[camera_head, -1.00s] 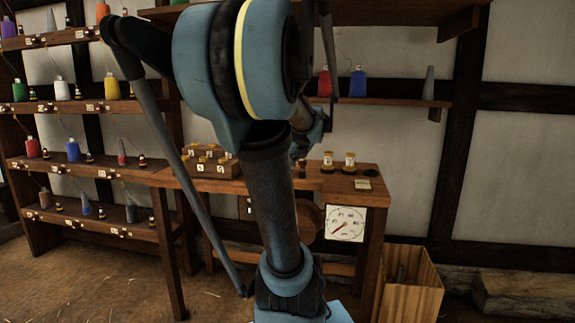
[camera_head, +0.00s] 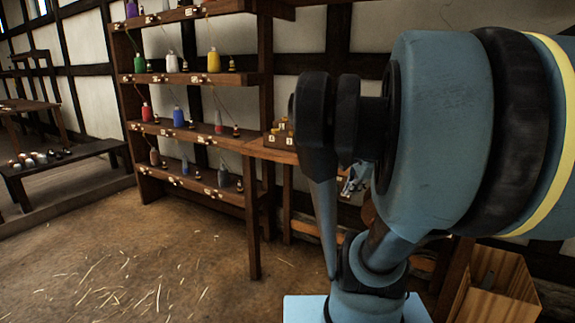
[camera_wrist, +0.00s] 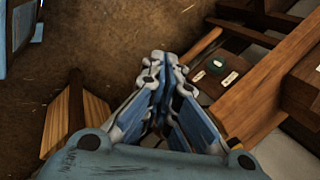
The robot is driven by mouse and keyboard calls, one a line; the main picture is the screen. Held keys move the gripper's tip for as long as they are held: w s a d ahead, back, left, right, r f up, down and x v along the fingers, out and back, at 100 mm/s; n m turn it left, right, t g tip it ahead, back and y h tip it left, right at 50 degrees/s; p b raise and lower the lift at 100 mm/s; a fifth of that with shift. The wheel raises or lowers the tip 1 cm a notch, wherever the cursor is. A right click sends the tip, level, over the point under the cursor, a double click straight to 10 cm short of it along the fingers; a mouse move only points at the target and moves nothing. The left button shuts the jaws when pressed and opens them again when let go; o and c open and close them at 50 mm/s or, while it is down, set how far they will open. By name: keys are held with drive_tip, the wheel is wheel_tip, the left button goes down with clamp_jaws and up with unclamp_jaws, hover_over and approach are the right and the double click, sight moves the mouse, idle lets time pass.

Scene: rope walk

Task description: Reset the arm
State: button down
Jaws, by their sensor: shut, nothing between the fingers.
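My gripper (camera_wrist: 165,62) shows in the middle of the wrist view, with its two blue and grey fingers drawn together at the tips. Nothing is held between them. It points down over the brown floor, beside the wooden workbench (camera_wrist: 285,90). In the head view my blue arm is folded and fills the right side. Part of my gripper (camera_head: 352,182) shows there, small and mostly hidden behind the arm, in front of the bench.
A wooden shelf rack (camera_head: 195,135) with several colored bottles and cones stands left of my arm. An open wooden box (camera_head: 492,290) stands at the lower right. A low dark bench (camera_head: 75,155) with small items is at far left. The straw-strewn floor (camera_head: 120,255) in front is clear.

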drive_tip(key=s+a+f+n+g+h, duration=0.1)
drive_tip(key=s+a+f+n+g, duration=0.1)
drive_tip(key=s+f+n, duration=0.7)
drive_tip(key=shift+s+f+n+g, duration=0.35)
drive_tip(key=shift+s+n, duration=1.3)
drive_tip(key=shift+n, duration=1.75)
drive_tip(key=shift+r, duration=0.1)
